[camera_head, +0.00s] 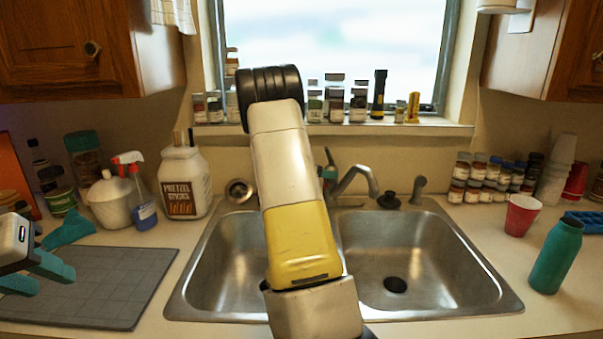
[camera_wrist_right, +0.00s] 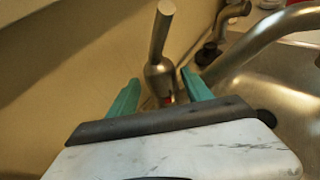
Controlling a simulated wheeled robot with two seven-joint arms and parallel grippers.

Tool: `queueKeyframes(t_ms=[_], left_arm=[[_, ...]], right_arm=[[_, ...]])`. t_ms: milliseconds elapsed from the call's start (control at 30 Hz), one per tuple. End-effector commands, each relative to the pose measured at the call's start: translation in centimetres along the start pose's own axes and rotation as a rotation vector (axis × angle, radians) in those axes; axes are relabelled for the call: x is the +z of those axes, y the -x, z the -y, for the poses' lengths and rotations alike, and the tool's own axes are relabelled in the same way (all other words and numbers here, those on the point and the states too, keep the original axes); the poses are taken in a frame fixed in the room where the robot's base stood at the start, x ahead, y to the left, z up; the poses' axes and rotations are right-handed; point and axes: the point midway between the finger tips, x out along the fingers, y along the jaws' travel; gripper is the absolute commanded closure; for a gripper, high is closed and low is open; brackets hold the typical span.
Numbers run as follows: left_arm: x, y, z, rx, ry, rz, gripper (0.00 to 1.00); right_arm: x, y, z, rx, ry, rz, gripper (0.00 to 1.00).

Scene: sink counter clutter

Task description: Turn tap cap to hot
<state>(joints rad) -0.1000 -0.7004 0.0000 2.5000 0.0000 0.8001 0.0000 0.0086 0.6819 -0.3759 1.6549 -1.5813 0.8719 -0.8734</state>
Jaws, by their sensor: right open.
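The tap cap (camera_wrist_right: 161,48) is a metal lever on a round body behind the sink, with a small red mark low on it. Its lever points up and leans slightly right in the right wrist view. My right gripper (camera_wrist_right: 160,77) is open, with one teal finger on each side of the cap's body; I cannot tell whether they touch it. In the head view my right arm hides most of that gripper; the lever tip (camera_head: 328,155) shows beside it. The curved spout (camera_head: 357,178) is to the right. My left gripper (camera_head: 34,275) is open and empty over the grey mat.
A double steel sink (camera_head: 440,250) lies below my right arm. A teal bottle (camera_head: 556,257) and red cup (camera_head: 522,215) stand right. A pretzel jar (camera_head: 184,183) and spray bottle (camera_head: 142,200) stand left. Several jars line the sill (camera_head: 420,126). The grey mat (camera_head: 115,280) has bare room.

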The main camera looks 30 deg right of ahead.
Motion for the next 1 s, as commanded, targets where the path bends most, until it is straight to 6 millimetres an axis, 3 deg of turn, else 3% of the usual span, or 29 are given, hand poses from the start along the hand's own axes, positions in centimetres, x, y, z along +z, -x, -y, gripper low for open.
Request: queueKeyframes(t_ms=[233,600,867,1000], left_arm=[[0.0,0.0,0.0,0.0,0.0,0.0,0.64],[0.0,0.0,0.0,0.0,0.0,0.0,0.64],[0.0,0.0,0.0,0.0,0.0,0.0,0.64],[0.0,0.0,0.0,0.0,0.0,0.0,0.64]], right_arm=[[0.0,-3.5,0.1,-0.003,0.001,0.001,0.42],[0.0,-4.2,0.0,-0.001,0.0,0.001,0.42],[0.0,-4.1,0.0,-0.001,0.0,0.001,0.91],[0.0,-4.2,-0.1,-0.018,-0.007,0.002,0.91]])
